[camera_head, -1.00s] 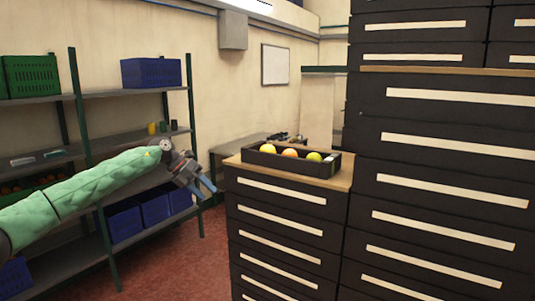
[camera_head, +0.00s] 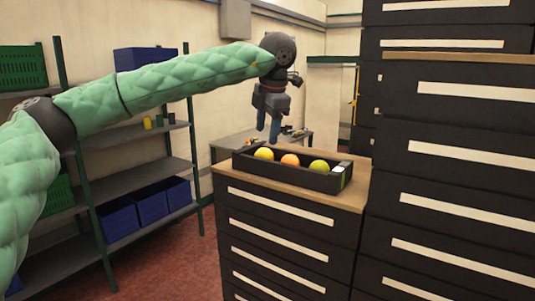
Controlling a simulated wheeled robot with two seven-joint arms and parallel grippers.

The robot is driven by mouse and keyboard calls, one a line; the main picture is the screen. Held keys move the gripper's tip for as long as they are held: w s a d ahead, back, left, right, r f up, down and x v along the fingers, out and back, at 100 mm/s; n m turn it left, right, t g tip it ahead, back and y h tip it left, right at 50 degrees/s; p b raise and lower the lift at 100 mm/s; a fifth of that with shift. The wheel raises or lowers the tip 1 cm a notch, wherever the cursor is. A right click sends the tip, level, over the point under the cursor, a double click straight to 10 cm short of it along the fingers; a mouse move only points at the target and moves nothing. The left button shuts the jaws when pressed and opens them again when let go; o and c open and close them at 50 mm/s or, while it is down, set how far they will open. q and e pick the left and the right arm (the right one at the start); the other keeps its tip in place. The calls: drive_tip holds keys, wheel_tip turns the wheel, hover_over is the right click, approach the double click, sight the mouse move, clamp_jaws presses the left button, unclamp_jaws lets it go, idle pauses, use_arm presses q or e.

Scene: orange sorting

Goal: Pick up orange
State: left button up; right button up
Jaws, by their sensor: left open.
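An orange fruit (camera_head: 290,160) lies in the middle of a dark open box (camera_head: 290,176) on the wooden top of a drawer cabinet. A yellow fruit (camera_head: 264,154) lies to its left and a yellow-green fruit (camera_head: 319,166) to its right in the same box. My left gripper (camera_head: 268,136) points down with blue fingers, above and just behind the box's left part in the picture. It is open and holds nothing that I can see. My right gripper is not in view.
The cabinet's wooden top (camera_head: 340,197) is bare in front of the box. Taller dark drawer cabinets (camera_head: 460,130) stand close on the right. Shelves with blue crates (camera_head: 152,205) and green crates (camera_head: 22,68) stand at the left. A table stands behind.

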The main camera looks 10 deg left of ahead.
sight(265, 149)
use_arm(q)
drive_tip(key=shift+d+f, duration=0.1)
drive_tip(key=shift+d, duration=0.05)
drive_tip(key=shift+x, duration=0.85)
drive_tip(key=x, duration=0.4)
drive_tip(key=shift+w+f+p, duration=0.1)
drive_tip(key=shift+f+p, duration=0.2)
drive_tip(key=shift+f, duration=0.35)
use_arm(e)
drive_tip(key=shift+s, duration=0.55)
use_arm(q)
drive_tip(key=c, duration=0.8)
